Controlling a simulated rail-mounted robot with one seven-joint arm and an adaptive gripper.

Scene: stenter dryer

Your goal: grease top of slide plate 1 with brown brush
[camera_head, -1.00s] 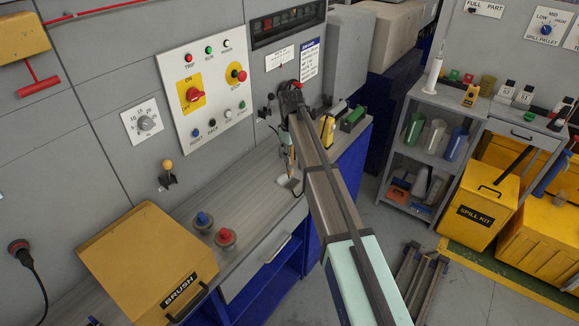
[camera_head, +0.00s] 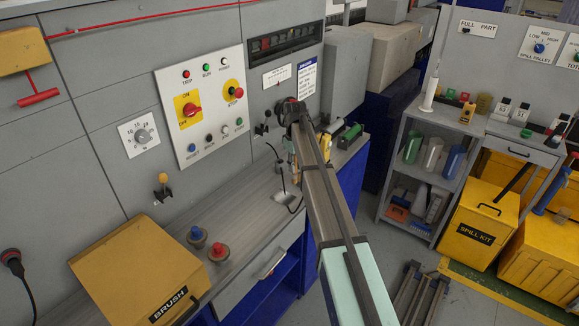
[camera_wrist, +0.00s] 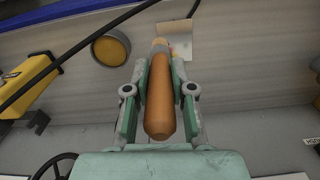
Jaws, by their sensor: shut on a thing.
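My gripper (camera_wrist: 160,95) is shut on the brown handle of a brush (camera_wrist: 160,110) in the wrist view. The handle's rounded end faces the camera. The brush's far end lies near a pale square plate (camera_wrist: 180,40) on the bench; I cannot tell whether they touch. I cannot tell whether that is slide plate 1. In the head view the arm partly hides my gripper, which is low over the bench.
A round tin with a yellow-brown top (camera_wrist: 110,47) and a black cable (camera_wrist: 85,52) are near the brush. On the bench (camera_head: 245,205) are a yellow BRUSH box (camera_head: 125,265) and blue and red knobs. A shelf (camera_head: 420,165) stands at right.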

